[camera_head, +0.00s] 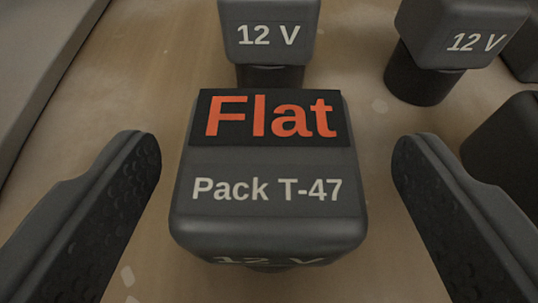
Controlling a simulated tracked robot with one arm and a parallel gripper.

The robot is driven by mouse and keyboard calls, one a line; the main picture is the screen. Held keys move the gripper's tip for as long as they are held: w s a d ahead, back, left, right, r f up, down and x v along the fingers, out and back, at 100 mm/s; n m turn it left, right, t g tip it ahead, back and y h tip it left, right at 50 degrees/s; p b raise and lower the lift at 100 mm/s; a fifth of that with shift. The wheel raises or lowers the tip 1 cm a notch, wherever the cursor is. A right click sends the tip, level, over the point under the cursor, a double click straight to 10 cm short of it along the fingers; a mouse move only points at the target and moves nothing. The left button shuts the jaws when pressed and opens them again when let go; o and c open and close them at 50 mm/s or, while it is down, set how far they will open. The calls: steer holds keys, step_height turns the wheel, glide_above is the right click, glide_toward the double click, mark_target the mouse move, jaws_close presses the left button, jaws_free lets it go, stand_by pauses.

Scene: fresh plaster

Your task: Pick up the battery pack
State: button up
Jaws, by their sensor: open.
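A dark grey battery pack (268,205) stands upright in the middle of the view. Its top carries a black label with orange "Flat" and, below it, white "Pack T-47". Its near side face reads "12 V", partly cut by the viewing angle. My gripper (272,175) is open, with one dark finger to the left and one to the right of this pack. Gaps show between the pack and both fingers. A second pack (268,37) marked "12 V" stands behind it. A third pack (458,38) marked "12 V" stands at the upper right. Their tops are out of view.
Another dark object (510,145) stands at the right edge, behind the right finger, and one more shows at the upper right corner. A grey raised edge (45,60) runs along the upper left. The light brown surface (150,90) between it and the packs is clear.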

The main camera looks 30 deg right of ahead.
mark_target(272, 134)
steer(key=x, duration=0.3)
steer(key=shift+w+f+b, duration=0.15)
steer(key=shift+f+b, duration=0.1)
steer(key=shift+b, duration=0.1)
steer(key=shift+w+d, duration=0.15)
steer(key=shift+w, duration=0.05)
steer(key=c, duration=1.3)
steer(key=shift+r, duration=0.1)
